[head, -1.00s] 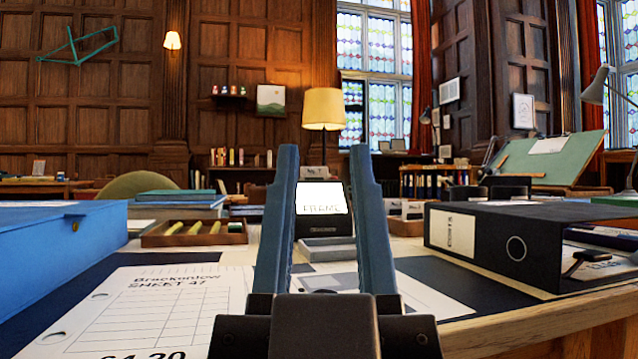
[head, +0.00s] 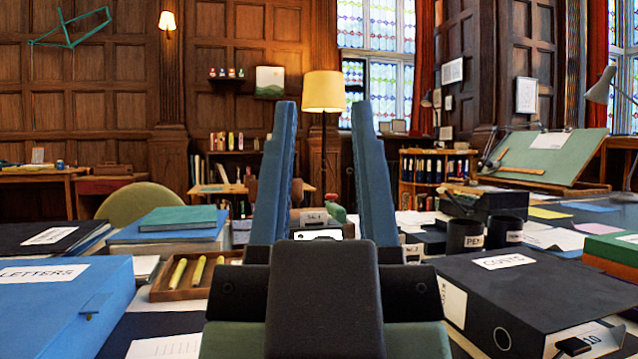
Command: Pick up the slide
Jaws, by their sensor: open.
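My gripper (head: 324,108) is open and points away from me, its two blue fingers standing apart with nothing between them. Its dark body covers the middle of the desk. A strip of a bright white screen (head: 320,234), part of a small viewer, shows just above that body, between the finger bases; the rest of it is hidden. I cannot make out a slide in this view.
A blue LETTERS box file (head: 60,300) stands at the left and a dark COSTS binder (head: 530,290) at the right. A wooden tray (head: 160,292) holds yellow sticks. Two dark cups (head: 465,236) stand behind the binder. A tilted green drafting board (head: 545,160) is at the back right.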

